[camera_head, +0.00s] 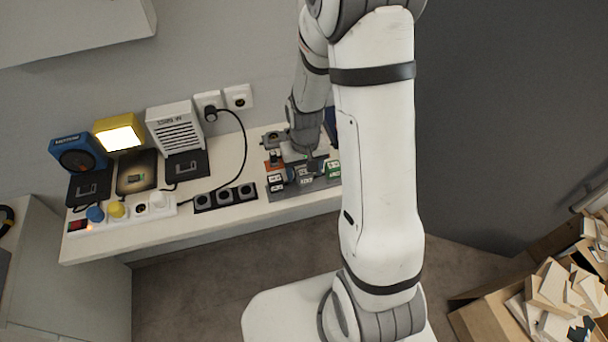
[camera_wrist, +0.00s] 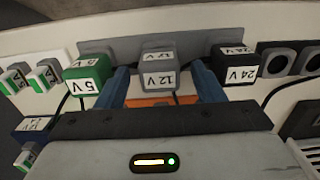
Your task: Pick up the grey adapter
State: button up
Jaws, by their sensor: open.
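The grey adapter (camera_wrist: 160,70), labelled 12 V, stands in the middle of the wrist view on a grey strip (camera_wrist: 197,43), between a green 5 V adapter (camera_wrist: 87,74) and a black 24 V adapter (camera_wrist: 234,66). It also shows in the head view (camera_head: 305,179). My gripper (camera_wrist: 163,77) is open, with one blue finger on each side of the grey adapter and gaps visible at both sides. I cannot tell how far the fingertips reach along it. Its lower end and cable are partly hidden by my gripper.
Black sockets (camera_head: 225,198) lie left of the strip on the white bench (camera_head: 232,160). A white power strip (camera_head: 130,212) with plugs is further left. An orange piece (camera_wrist: 148,102) lies between my fingers.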

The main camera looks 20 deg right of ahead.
aim_at(305, 171)
jog(key=shift+s+f, duration=0.1)
jog(key=shift+f, duration=0.8)
jog(key=c, duration=1.3)
jog(key=shift+r, duration=0.15)
notch_tip(305, 171, up, 10)
jog(key=shift+f, duration=0.1)
